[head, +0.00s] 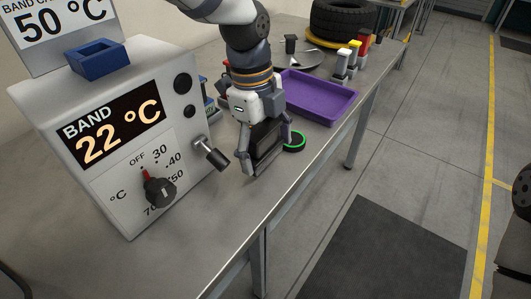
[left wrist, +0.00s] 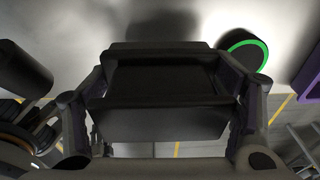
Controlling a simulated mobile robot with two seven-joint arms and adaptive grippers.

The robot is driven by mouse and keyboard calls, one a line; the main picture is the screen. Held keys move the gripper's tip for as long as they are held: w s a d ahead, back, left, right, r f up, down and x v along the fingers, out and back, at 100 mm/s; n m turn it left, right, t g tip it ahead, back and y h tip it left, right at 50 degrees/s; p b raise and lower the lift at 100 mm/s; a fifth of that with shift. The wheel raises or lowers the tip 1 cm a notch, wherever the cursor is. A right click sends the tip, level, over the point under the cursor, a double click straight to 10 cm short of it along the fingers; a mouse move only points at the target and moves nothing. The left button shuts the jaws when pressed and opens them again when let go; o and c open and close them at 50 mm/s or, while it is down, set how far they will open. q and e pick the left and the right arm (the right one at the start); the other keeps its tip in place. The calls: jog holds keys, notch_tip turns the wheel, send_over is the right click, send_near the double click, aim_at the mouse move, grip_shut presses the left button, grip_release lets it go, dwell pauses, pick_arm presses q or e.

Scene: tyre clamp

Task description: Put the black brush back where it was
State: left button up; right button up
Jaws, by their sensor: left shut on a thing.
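My left gripper (head: 267,150) is low over the bench, beside the machine with the BAND display. It is shut on a black, block-shaped thing, which I take to be the black brush (head: 263,146). In the left wrist view the brush (left wrist: 160,80) fills the space between the two fingers (left wrist: 160,105). I cannot tell whether its underside touches the bench. The fingers and wrist hide part of it. My right gripper is not in view.
A green-ringed black disc (head: 297,146) lies close to the right of the gripper. A purple tray (head: 338,112) is behind it. The machine (head: 112,185), with a protruding handle (head: 213,156), stands to the left. The bench front (head: 222,222) is bare. A tyre (head: 343,18) is at the back.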

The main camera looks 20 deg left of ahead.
pick_arm(q)
jog(key=shift+f, duration=0.85)
jog(key=shift+s+f, duration=0.1)
jog(key=shift+f, duration=0.1)
jog(key=o, duration=0.8)
jog(key=r, duration=0.4)
jog(key=a+r, duration=0.1)
jog(key=r, duration=0.7)
jog(key=shift+a+r+p, duration=0.15)
jog(key=shift+a+p, duration=0.05)
jog(key=shift+p, duration=0.1)
